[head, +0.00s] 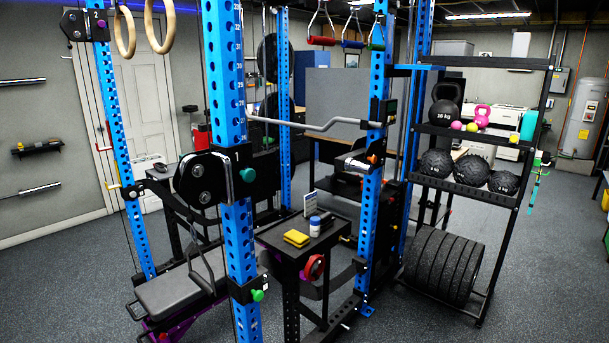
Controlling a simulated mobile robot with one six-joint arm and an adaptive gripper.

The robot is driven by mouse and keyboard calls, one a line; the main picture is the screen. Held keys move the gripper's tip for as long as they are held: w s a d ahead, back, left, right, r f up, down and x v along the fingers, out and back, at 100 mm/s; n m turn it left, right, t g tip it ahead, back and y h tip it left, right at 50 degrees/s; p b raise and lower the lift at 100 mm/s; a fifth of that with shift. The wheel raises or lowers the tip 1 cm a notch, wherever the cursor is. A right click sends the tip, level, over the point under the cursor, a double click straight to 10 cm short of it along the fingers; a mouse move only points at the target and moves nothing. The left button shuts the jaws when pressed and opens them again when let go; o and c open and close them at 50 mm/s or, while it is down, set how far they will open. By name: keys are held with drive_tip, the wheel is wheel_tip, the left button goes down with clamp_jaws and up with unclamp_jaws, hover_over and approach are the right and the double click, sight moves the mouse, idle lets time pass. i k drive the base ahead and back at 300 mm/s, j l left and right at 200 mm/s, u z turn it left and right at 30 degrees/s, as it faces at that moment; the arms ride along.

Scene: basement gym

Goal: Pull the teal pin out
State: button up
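The teal pin (248,175) shows as a round teal knob on the right side of a black carriage (215,177) marked 1. The carriage sits on the nearest blue upright (226,85) of the rack, left of the picture's middle. Only the knob shows; any shaft behind it is hidden in the carriage and upright, so I cannot tell how deep it sits. My gripper is not in view.
A green knob (258,295) sits lower on the same upright. A bench (175,295) is at lower left. Floor (415,320) is open at lower right.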

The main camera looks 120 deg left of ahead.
sight(249, 175)
drive_tip(key=u, duration=4.05)
